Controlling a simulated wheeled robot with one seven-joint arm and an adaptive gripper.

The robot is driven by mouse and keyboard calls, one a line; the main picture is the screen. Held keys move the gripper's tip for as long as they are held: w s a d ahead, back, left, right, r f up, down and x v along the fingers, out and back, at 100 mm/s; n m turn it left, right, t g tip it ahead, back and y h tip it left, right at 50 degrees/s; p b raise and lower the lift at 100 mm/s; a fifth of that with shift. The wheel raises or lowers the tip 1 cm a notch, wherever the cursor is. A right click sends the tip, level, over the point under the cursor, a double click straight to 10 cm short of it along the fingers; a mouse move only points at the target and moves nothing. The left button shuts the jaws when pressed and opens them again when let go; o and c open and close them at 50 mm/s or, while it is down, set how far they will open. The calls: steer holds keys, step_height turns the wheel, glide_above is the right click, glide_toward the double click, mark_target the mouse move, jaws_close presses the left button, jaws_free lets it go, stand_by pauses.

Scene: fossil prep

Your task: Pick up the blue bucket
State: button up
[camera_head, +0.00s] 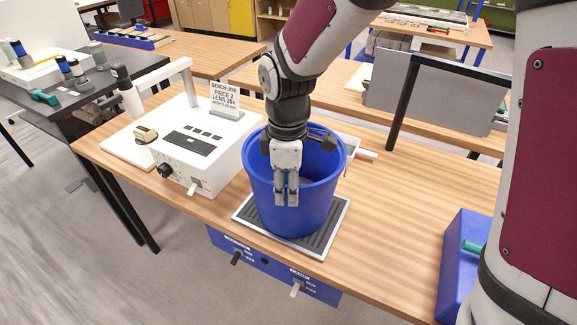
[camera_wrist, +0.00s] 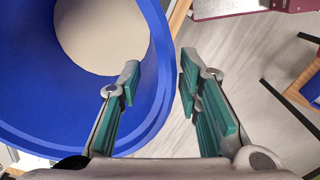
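The blue bucket (camera_head: 262,200) stands upright on a grey ribbed mat with a pale frame (camera_head: 318,243) on the wooden bench. It also fills the left of the wrist view (camera_wrist: 30,75), where its pale inside bottom shows. My gripper (camera_head: 286,190) points down at the bucket's near side. In the wrist view, my gripper (camera_wrist: 160,90) is open, with green-padded fingers on either side of the bucket's rim. The left finger lies over the bucket's inside and the right finger lies outside it. I cannot tell whether either finger touches the wall.
A white control box (camera_head: 205,145) with a sign (camera_head: 226,98) stands close left of the bucket. A blue bin (camera_head: 458,250) lies at the right. A grey panel (camera_head: 428,95) stands behind. The bench (camera_head: 390,210) right of the bucket is mostly clear.

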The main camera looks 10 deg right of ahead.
mark_target(290, 215)
steer(key=f, duration=0.3)
steer(key=f+p, duration=0.1)
steer(key=shift+s+d+f, duration=0.15)
steer(key=shift+d+f, duration=0.1)
steer(key=shift+f, duration=0.5)
steer(key=shift+f, duration=0.2)
steer(key=shift+c, duration=0.2)
jaws_close()
